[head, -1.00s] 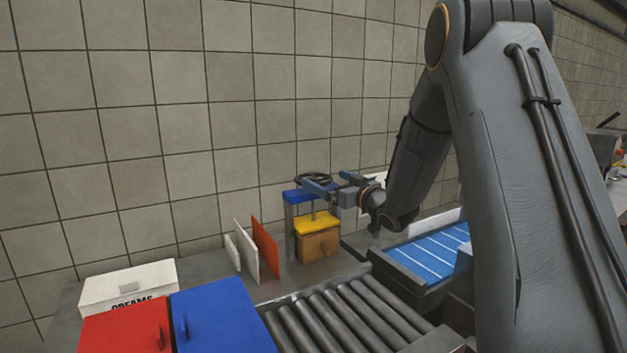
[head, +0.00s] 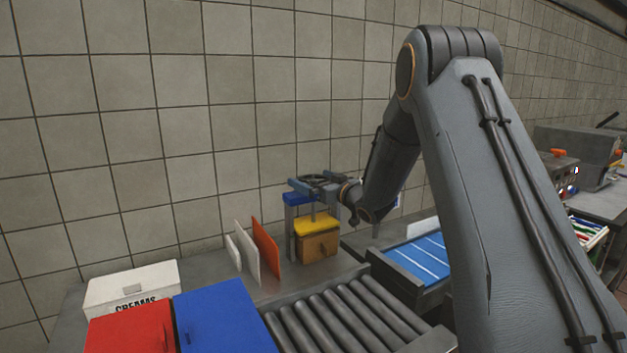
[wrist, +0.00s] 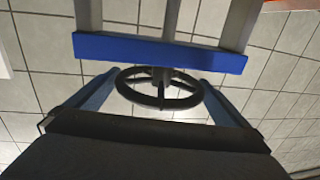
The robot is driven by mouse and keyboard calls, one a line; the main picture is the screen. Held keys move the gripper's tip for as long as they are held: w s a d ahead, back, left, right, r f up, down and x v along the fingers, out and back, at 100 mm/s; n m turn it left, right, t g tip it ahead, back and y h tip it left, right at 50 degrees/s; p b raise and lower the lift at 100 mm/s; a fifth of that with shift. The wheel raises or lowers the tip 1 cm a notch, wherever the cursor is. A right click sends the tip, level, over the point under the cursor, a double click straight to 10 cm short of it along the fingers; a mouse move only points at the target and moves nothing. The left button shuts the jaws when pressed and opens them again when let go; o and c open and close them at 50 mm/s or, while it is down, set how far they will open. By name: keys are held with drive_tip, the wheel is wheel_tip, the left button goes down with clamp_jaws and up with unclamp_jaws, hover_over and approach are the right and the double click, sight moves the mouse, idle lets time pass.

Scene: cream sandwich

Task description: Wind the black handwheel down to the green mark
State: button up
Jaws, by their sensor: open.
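The black handwheel (wrist: 157,88) sits on top of the press, in front of its blue crossbar (wrist: 160,52) in the wrist view. In the head view the handwheel (head: 316,176) is partly covered by my gripper (head: 312,184). My gripper (wrist: 160,100) is open, with one blue finger on each side of the wheel; I cannot tell whether they touch the rim. Below the blue crossbar (head: 299,198), a yellow plate (head: 316,223) sits on or just over a tan block (head: 318,246). I cannot make out the green mark.
Upright white and orange boards (head: 266,247) stand left of the press. A roller conveyor (head: 335,320) lies in front, with a blue belt (head: 420,258) to its right. A white box (head: 132,285), a red lid (head: 130,329) and a blue lid (head: 222,318) are at lower left.

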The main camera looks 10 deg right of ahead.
drive_tip(key=c, duration=0.7)
drive_tip(key=shift+c, duration=0.2)
drive_tip(key=shift+y, duration=0.3)
drive_tip(key=n+g+y, duration=0.2)
drive_tip(key=shift+w+d+y+b, duration=0.1)
drive_tip(key=shift+y+b, duration=0.2)
drive_tip(key=shift+r+n+g+y+b, duration=0.1)
drive_tip(key=shift+n+g+y+b, duration=0.35)
drive_tip(key=shift+n+g+y, duration=0.9)
drive_tip(key=o, duration=0.7)
